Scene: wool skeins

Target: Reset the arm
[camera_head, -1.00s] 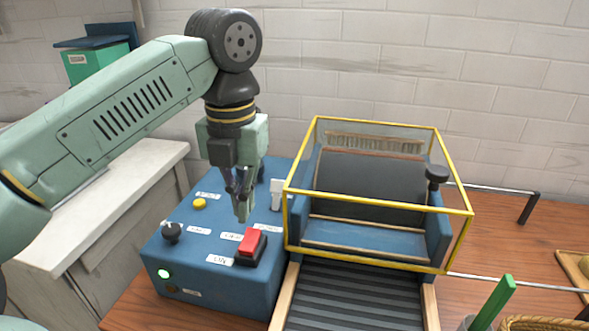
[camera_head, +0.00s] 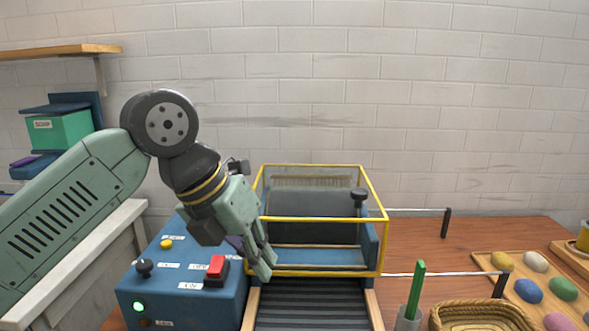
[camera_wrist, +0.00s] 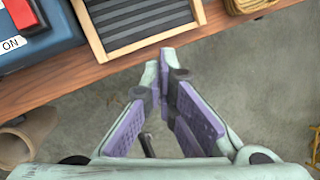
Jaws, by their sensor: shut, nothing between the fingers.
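My gripper (camera_head: 266,269) hangs tilted on the pale green arm, in front of the left part of the yellow-framed guard. In the wrist view my gripper (camera_wrist: 162,62) has its purple-padded fingers shut with nothing between them. There it points past the front edge of the wooden table, with the grey floor behind the fingers. The blue control box (camera_head: 185,290) stands to the left of my gripper in the head view, with a red switch (camera_head: 216,268) on top and a lit green lamp.
The yellow-framed guard (camera_head: 322,221) covers a blue machine with a ridged black belt (camera_head: 310,308) running forward. A green stick in a cup (camera_head: 415,290), a wicker basket (camera_head: 480,318) and a tray of coloured skeins (camera_head: 512,298) are at the right. A shelf is upper left.

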